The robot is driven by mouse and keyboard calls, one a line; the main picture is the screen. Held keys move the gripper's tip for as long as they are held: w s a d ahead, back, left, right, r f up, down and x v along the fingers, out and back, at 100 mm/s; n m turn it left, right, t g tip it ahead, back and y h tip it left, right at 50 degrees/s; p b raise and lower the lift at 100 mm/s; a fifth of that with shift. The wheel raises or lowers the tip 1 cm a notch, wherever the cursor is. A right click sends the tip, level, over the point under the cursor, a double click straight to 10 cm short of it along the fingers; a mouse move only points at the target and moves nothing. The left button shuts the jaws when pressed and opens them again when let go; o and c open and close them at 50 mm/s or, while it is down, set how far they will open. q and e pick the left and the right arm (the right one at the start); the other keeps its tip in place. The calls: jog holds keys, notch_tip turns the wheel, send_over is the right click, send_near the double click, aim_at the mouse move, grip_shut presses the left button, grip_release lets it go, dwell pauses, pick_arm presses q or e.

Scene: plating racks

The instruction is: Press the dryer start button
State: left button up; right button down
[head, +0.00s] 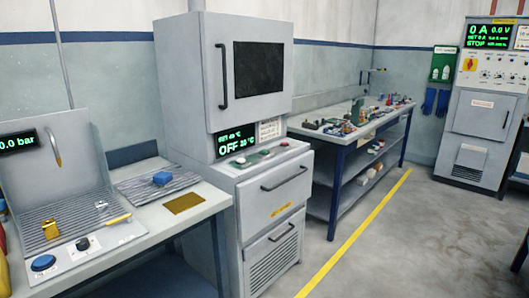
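The dryer (187,75) is a tall grey cabinet with a dark window and a black handle, left of the middle in the head view. Its door looks closed. Its display (236,143) reads OFF, with 20 °C and a set value of about 40 °C. Neither of my grippers is in view.
A bench (200,205) with a blow-off station (84,150), blue button (43,262) and ribbed mat stands left of the dryer. A cluttered workbench (336,138) stands behind right. A power cabinet (483,115) is far right. Floor right of the yellow line (350,248) looks clear.

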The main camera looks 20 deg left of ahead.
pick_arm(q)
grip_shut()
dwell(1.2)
